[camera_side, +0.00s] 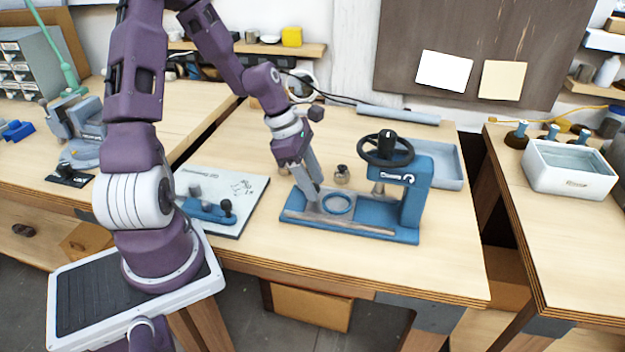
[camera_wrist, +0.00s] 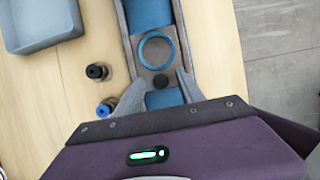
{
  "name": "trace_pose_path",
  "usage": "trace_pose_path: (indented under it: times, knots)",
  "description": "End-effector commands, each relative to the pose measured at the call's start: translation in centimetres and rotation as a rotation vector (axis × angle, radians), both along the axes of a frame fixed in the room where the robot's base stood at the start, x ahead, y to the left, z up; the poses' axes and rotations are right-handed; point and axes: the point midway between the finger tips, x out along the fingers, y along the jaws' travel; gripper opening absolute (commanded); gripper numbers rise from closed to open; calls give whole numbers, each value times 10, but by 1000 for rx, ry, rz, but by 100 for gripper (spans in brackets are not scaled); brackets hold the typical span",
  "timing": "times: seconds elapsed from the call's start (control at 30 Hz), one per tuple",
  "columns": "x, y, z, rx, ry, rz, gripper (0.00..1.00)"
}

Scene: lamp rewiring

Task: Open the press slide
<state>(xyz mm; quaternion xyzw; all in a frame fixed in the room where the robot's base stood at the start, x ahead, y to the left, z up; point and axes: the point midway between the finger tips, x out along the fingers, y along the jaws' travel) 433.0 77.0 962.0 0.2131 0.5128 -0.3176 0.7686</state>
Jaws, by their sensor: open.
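The blue press (camera_side: 408,203) stands on the middle table with a black handwheel (camera_side: 386,148) on its right-hand column. Its slide (camera_side: 360,209) is a grey plate with a blue ring (camera_side: 337,203), lying on the press base left of the column. In the wrist view the slide also shows its ring (camera_wrist: 158,51) and a dark round knob (camera_wrist: 160,81) near the end closest to me. My gripper (camera_side: 314,196) is open, pointing down at the left end of the base. In the wrist view its fingers stand either side of the knob; I cannot tell whether they touch it.
A blue-grey tray (camera_side: 447,173) lies behind the press. A white board (camera_side: 240,181) with a blue tool (camera_side: 207,210) on it lies to the left. The table front is clear.

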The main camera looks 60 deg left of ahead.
Motion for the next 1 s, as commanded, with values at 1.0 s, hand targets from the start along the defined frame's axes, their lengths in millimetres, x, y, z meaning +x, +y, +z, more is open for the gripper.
trace_pose_path:
  times: [1.0]
  knots:
    - [-20,18,65,-8,2,-4,45]
